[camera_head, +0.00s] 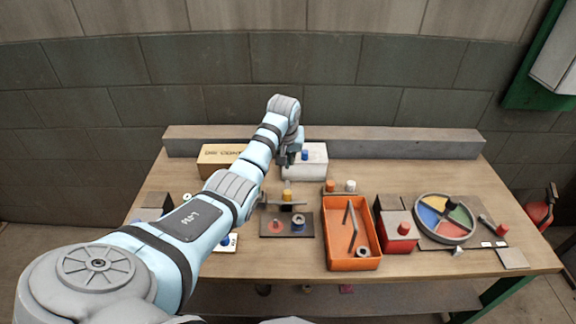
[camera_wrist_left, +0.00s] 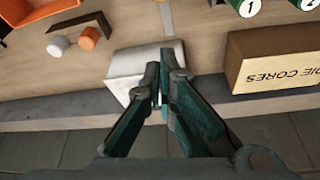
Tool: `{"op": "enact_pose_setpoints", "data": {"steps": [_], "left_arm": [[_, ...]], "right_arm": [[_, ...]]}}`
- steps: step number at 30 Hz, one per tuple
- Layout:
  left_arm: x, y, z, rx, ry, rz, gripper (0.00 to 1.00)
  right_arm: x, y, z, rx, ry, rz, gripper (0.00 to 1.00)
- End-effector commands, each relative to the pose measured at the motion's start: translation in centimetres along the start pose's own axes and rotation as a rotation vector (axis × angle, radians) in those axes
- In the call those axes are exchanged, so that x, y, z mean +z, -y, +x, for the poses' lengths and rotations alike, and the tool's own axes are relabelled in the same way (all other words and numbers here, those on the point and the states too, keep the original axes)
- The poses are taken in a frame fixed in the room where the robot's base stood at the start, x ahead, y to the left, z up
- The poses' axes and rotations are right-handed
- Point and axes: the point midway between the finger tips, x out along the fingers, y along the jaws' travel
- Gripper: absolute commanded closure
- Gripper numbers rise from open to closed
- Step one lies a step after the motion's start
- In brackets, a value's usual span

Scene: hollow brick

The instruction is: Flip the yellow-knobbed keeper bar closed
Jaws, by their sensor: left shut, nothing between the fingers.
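A yellow knob (camera_head: 287,195) stands at the back edge of a dark plate (camera_head: 268,232) in the head view. A thin pale bar (camera_head: 298,203) runs sideways just by it; its exact join with the knob is too small to tell. My right gripper is not in view.
Orange and white knobs (camera_head: 331,186) sit to the right. An orange tray (camera_head: 340,264), a red box (camera_head: 388,235) and a coloured wheel (camera_head: 420,237) fill the right side.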

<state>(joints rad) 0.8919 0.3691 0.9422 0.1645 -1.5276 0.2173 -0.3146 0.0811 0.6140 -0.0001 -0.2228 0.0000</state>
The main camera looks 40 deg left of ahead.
Motion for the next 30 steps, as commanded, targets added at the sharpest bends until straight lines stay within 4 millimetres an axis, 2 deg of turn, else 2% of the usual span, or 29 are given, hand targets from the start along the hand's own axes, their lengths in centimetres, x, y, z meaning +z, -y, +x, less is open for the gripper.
{"op": "enact_pose_setpoints", "data": {"steps": [1, 6, 9, 12, 13, 15, 18, 24, 30], "left_arm": [[0.2, -0.1, 1.3, 0.000, 0.004, 0.000, 1.00], [0.1, 0.1, 5.1, -0.001, 0.003, -0.004, 1.00], [0.2, 0.1, 7.1, -0.001, 0.001, -0.004, 1.00], [0.3, 0.1, 8.8, 0.000, 0.003, -0.003, 1.00], [0.4, 0.1, 8.9, -0.002, 0.003, -0.002, 1.00], [0.8, 0.2, 7.6, -0.005, 0.002, -0.002, 1.00], [1.8, 0.2, 6.9, -0.003, 0.002, 0.000, 1.00], [3.5, 0.2, 6.7, -0.003, 0.002, -0.002, 1.00], [3.9, 0.2, 6.8, -0.002, 0.004, -0.003, 1.00]], "right_arm": [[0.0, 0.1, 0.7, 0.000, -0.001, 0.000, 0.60], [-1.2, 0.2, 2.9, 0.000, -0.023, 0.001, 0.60], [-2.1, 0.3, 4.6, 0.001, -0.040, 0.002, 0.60], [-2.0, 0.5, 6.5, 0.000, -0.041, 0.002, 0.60], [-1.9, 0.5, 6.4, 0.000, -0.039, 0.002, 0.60], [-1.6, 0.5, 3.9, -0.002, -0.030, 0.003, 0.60], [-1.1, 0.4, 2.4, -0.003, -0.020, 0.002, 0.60], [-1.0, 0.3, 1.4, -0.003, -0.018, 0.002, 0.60], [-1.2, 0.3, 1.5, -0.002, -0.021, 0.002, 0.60]]}}
